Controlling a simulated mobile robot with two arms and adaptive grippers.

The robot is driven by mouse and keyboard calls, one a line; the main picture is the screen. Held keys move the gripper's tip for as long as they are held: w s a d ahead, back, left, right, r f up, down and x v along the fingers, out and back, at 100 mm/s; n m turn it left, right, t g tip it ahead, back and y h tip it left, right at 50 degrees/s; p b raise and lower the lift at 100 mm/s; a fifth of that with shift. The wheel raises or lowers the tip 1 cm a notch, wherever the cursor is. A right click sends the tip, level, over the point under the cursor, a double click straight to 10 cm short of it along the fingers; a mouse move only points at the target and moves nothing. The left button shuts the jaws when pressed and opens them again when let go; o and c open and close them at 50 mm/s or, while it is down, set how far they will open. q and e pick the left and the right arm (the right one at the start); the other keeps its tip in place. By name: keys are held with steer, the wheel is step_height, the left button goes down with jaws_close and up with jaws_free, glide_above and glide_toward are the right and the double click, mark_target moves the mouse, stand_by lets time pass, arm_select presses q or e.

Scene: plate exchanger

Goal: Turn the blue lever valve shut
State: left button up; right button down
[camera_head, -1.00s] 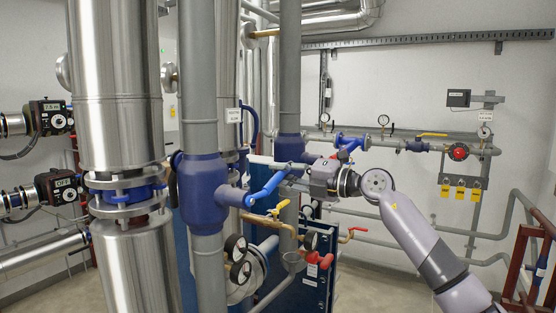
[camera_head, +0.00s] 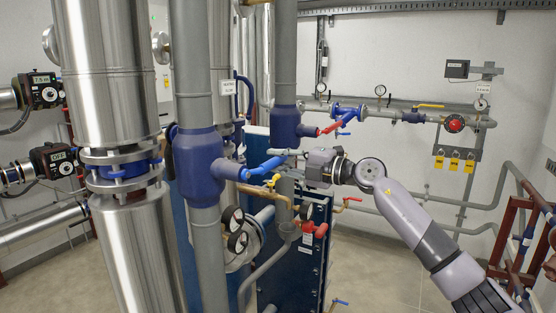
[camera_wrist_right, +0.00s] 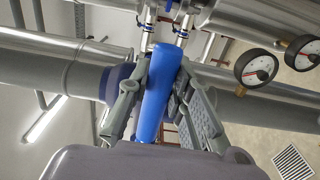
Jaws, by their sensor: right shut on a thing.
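The blue lever (camera_head: 264,168) sticks out to the right from the blue valve body (camera_head: 200,160) on the grey vertical pipe, angled a little upward. My right gripper (camera_head: 290,165) reaches it from the right, with its fingers around the lever's outer end. In the right wrist view the blue lever (camera_wrist_right: 155,105) lies lengthwise between the two fingers of my right gripper (camera_wrist_right: 157,85), which is shut on it. The fingers hide part of the lever's end in the head view. My left gripper is not in view.
A second blue valve body (camera_head: 286,125) with a red lever (camera_head: 331,128) is behind. A dark blue plate exchanger (camera_head: 305,265) stands below my right gripper. Open floor lies to the right.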

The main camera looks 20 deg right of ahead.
steer(key=shift+a+f, duration=0.1)
steer(key=shift+f, duration=0.2)
steer(key=c, duration=1.5)
jaws_free()
steer(key=shift+c, duration=0.2)
steer(key=shift+o, duration=0.6)
steer(key=shift+r, duration=0.2)
steer(key=v, duration=1.2)
